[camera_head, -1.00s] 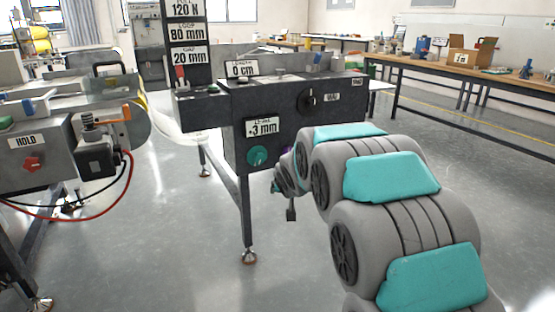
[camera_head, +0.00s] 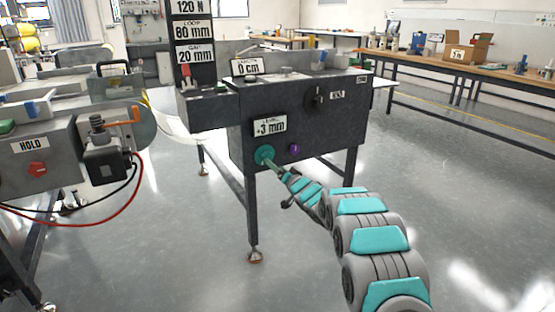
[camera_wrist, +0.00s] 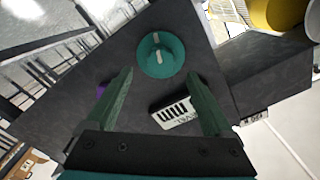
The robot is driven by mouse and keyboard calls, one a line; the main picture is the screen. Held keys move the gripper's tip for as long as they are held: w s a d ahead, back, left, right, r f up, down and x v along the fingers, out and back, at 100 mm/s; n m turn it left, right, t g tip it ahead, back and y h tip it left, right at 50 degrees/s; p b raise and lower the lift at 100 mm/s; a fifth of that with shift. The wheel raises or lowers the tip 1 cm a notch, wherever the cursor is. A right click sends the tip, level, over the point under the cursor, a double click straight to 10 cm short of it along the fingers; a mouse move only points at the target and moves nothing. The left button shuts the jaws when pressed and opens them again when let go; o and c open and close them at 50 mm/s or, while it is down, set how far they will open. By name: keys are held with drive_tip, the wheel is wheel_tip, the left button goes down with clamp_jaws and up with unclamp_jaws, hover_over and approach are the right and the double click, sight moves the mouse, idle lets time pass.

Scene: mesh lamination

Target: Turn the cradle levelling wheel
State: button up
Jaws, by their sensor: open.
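The levelling wheel is a teal round knob (camera_head: 265,155) on the front panel of the dark machine, below a label reading +3 mm (camera_head: 269,126). In the wrist view the teal wheel (camera_wrist: 162,54) has a pale mark across it and lies just beyond the fingertips, centred between them. My gripper (camera_wrist: 160,82) is open, with one green finger on each side and nothing between them. In the head view my gripper (camera_head: 275,167) is small and reaches the panel close to the wheel; contact cannot be told there.
A purple button (camera_head: 294,149) sits right of the wheel, and a black knob (camera_head: 317,97) is above it. The level label (camera_wrist: 175,111) is near a finger in the wrist view. A HOLD machine (camera_head: 40,150) with cables stands left. The floor at right is clear.

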sight(267, 157)
drive_tip(key=shift+p+x, duration=0.7)
drive_tip(key=shift+x, duration=3.2)
drive_tip(key=shift+a, duration=0.1)
drive_tip(key=shift+c, duration=0.3)
drive_tip(key=c, duration=1.3)
